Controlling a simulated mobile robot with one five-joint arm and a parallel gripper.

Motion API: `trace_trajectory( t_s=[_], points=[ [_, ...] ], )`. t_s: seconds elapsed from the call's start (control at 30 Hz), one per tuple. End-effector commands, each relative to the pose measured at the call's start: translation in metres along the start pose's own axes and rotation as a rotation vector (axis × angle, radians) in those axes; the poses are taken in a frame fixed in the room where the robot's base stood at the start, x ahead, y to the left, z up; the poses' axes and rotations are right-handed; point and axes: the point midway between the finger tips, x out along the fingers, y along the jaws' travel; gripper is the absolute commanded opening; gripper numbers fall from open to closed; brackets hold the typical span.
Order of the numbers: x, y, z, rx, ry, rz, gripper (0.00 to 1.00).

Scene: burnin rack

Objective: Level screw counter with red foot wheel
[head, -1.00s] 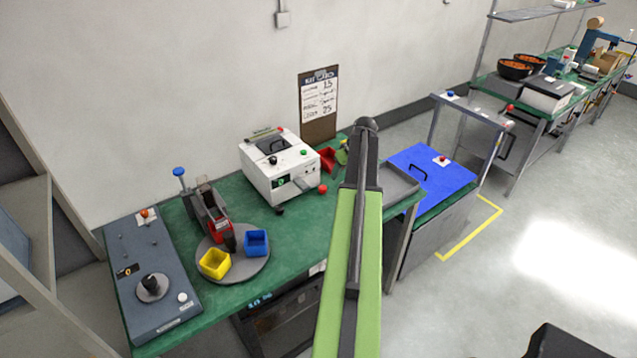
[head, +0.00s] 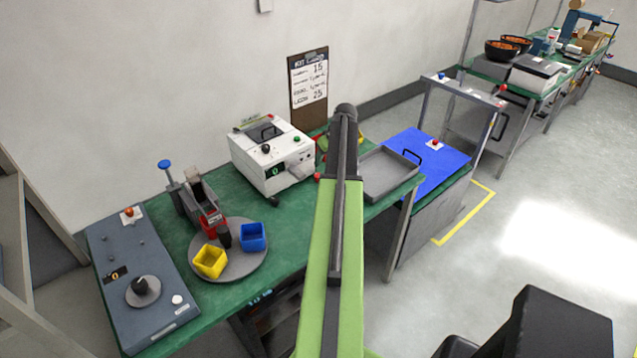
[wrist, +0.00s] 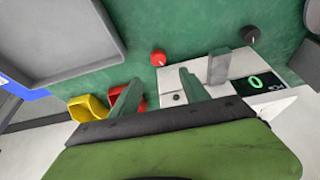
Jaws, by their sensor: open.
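The screw counter (head: 272,155) is a white box with a dark top handle and a green display, on the green bench in the head view. Its front corner and display also show in the wrist view (wrist: 258,83). The red foot wheel (head: 317,176) is at its right front corner, and it appears as a red knob in the wrist view (wrist: 158,58). A black foot wheel (wrist: 253,36) is to its right. My gripper (wrist: 159,77) is open and empty, its fingertips either side of the line to the red wheel, apart from it. My arm hides the gripper in the head view.
A grey tray (head: 372,190) lies right of my arm and fills the wrist view's upper left (wrist: 75,40). A red bin (wrist: 138,102) and a yellow bin (wrist: 88,108) are near the left finger. A round plate with bins (head: 228,268) stands left of the counter.

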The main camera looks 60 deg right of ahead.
Motion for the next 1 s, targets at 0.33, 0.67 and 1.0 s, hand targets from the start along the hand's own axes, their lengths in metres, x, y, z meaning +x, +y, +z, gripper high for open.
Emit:
trace_trajectory(
  t_s=[0.33, 0.67, 1.0],
  points=[
    [0.091, 0.004, 0.005, 0.002, 0.000, 0.001, 0.54],
    [0.114, 0.004, 0.002, 0.005, 0.000, 0.002, 0.54],
    [0.113, 0.004, 0.002, 0.005, 0.000, 0.002, 0.29]
  ],
)
